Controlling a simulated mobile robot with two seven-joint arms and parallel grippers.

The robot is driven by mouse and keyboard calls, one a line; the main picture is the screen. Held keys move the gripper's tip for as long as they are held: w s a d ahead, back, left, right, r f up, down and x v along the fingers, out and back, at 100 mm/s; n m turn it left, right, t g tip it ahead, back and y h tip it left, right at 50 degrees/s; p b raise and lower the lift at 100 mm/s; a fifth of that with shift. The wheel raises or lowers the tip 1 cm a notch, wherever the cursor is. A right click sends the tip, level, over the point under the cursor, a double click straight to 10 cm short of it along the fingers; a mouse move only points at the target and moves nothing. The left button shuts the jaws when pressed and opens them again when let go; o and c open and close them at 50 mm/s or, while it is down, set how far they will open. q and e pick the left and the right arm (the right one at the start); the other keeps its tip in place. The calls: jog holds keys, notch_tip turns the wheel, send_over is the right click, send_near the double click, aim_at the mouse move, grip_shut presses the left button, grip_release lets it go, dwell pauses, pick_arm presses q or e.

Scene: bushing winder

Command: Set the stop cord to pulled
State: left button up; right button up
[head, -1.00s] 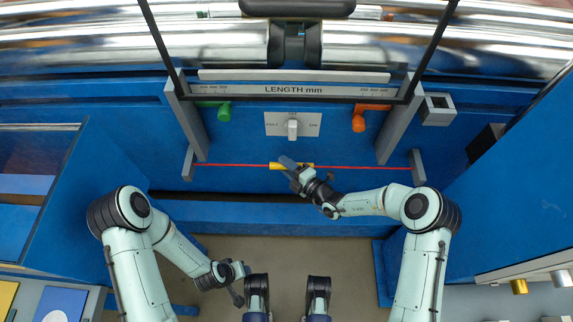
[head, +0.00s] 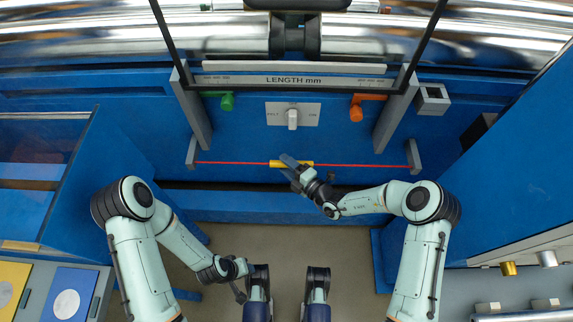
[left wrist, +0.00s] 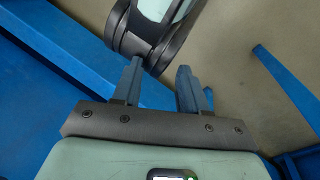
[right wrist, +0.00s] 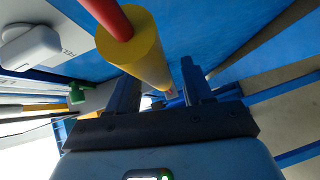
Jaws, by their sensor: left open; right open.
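The stop cord is a thin red line (head: 232,162) stretched between two grey brackets across the front of the blue machine. A yellow sleeve (head: 305,164) sits at its middle. My right gripper (head: 289,168) is at the yellow sleeve in the head view. In the right wrist view the yellow sleeve (right wrist: 139,50) and red cord (right wrist: 112,18) loom close, just beyond and above the open fingers (right wrist: 160,95). I cannot tell whether the fingers touch the sleeve. My left gripper (head: 242,284) hangs low at left, open and empty; its fingers show in the left wrist view (left wrist: 160,88).
Above the cord are a selector knob on a grey plate (head: 292,117), a green knob (head: 227,101) and an orange knob (head: 356,112). A black frame (head: 170,40) and metal rollers lie beyond. Blue cabinets flank both sides. Bare floor (head: 285,240) lies in front.

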pick_arm(q)
jog(key=shift+g+h, duration=0.3)
jog(key=shift+g, duration=0.4)
jog(key=shift+s+d+r+p, duration=0.3)
jog(key=shift+s+r+p, duration=0.1)
jog(key=shift+s+r, duration=0.25)
jog(key=shift+s+d+r+p, duration=0.35)
jog(key=shift+s+r+p, duration=0.1)
jog(key=shift+s, duration=0.25)
jog(key=shift+s+d+r+p, duration=0.3)
jog(key=shift+s+r+p, duration=0.1)
jog(key=shift+s+r, duration=0.25)
pick_arm(e)
jog(key=v, duration=1.3)
pick_arm(q)
jog(key=shift+f, duration=0.1)
